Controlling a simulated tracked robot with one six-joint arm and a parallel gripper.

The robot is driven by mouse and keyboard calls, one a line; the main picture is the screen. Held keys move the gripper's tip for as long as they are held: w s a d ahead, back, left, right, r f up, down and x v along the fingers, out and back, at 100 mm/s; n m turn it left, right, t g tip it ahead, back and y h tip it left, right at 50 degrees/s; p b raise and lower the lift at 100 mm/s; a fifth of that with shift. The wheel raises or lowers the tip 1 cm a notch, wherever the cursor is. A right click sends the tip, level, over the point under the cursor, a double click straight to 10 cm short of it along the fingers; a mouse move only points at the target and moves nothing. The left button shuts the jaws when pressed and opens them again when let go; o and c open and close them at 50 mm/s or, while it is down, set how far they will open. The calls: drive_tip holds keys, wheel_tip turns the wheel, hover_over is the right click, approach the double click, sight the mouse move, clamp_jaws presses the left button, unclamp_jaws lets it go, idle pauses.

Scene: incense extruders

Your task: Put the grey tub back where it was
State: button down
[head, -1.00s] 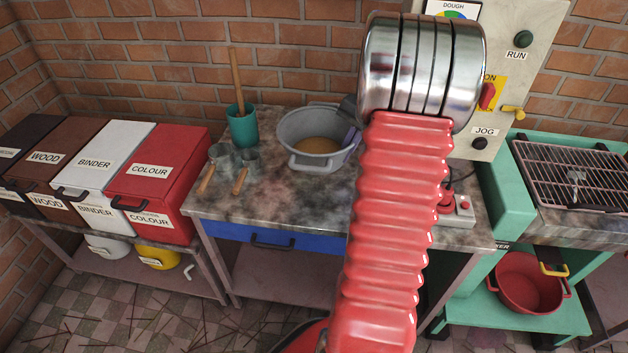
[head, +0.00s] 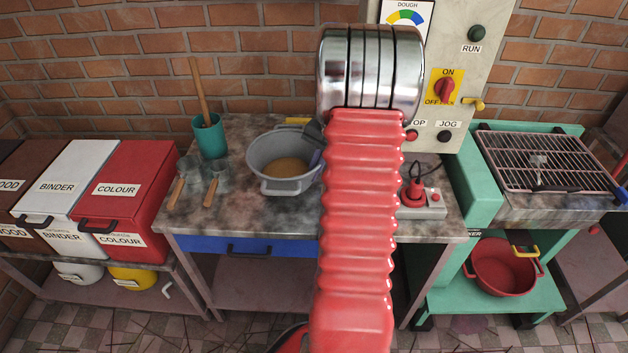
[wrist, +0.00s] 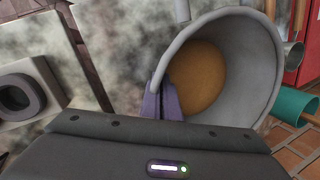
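The grey tub (head: 262,158), with brown-orange material inside, is upright over the stone-topped bench (head: 240,215), left of my arm. I cannot tell whether its base touches the bench top. My gripper (head: 316,158) is at the tub's right side, mostly hidden behind my red arm sleeve. In the wrist view the purple fingers of my gripper (wrist: 160,100) are close together at the rim of the tub (wrist: 255,60), one inside and one outside, and look shut on it.
A teal cup (head: 209,140) with a wooden stick and metal scoops (head: 190,168) stand left of the tub. A yellow thing (head: 298,120) shows behind it. A control box (head: 422,205) is right of my arm. A red tub (head: 505,268) sits on the green lower shelf.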

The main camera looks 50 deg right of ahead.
drive_tip(key=shift+f, duration=1.75)
drive_tip(key=shift+f, duration=0.1)
drive_tip(key=c, duration=2)
unclamp_jaws()
drive_tip(key=v, duration=1.2)
drive_tip(key=shift+a, duration=0.1)
